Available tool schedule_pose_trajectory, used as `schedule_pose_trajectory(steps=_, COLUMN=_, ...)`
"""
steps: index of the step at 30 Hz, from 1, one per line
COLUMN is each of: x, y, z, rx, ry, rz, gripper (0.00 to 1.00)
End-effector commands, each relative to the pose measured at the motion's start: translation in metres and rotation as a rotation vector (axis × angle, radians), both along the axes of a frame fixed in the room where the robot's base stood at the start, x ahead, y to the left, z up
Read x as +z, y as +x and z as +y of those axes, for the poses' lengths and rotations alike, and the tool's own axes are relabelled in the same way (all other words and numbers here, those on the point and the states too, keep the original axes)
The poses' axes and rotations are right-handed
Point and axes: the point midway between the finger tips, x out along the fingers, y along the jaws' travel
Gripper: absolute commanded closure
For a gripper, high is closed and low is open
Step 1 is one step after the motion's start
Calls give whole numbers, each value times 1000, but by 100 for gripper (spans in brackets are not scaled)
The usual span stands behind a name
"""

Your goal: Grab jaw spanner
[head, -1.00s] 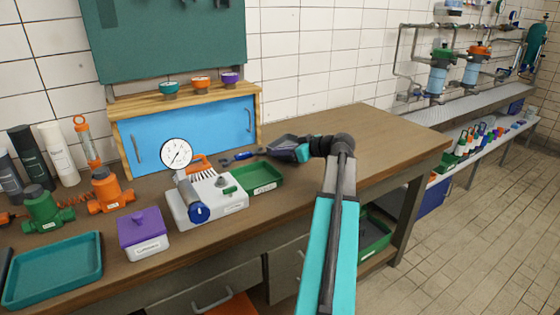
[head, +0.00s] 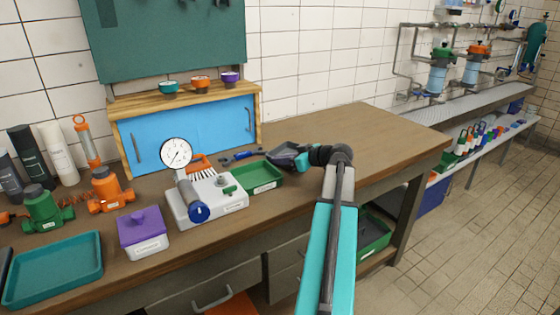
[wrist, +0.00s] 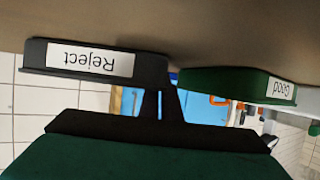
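A blue tool with dark ends (head: 240,156), likely the jaw spanner, lies on the bench behind the green tray, in front of the blue cabinet. It is too small in the head view for its jaw to be made out. My gripper (head: 298,160) is to its right, low in front of the dark reject tray. In the wrist view, which is upside down, my gripper's dark fingers (wrist: 160,106) show with a thin blue slit between them. How far they are open is unclear. No held object is visible.
In the wrist view, the dark "Reject" tray (wrist: 95,62) and the green "Good" tray (wrist: 235,86) flank my fingers. A white device with a dial gauge (head: 176,155) stands left of the green tray (head: 262,180). The bench's right end (head: 385,130) is clear.

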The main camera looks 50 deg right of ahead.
Motion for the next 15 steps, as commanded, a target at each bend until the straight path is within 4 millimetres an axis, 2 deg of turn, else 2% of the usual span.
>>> schedule_pose_trajectory(steps=1, x=-1, y=0, z=0, rx=0, ry=0, rz=0, gripper=93)
schedule_pose_trajectory(steps=4, x=0, y=0, z=0, rx=0, ry=0, rz=0, gripper=78)
schedule_pose_trajectory(steps=15, x=1, y=0, z=0, rx=0, ry=0, rz=0, gripper=78)
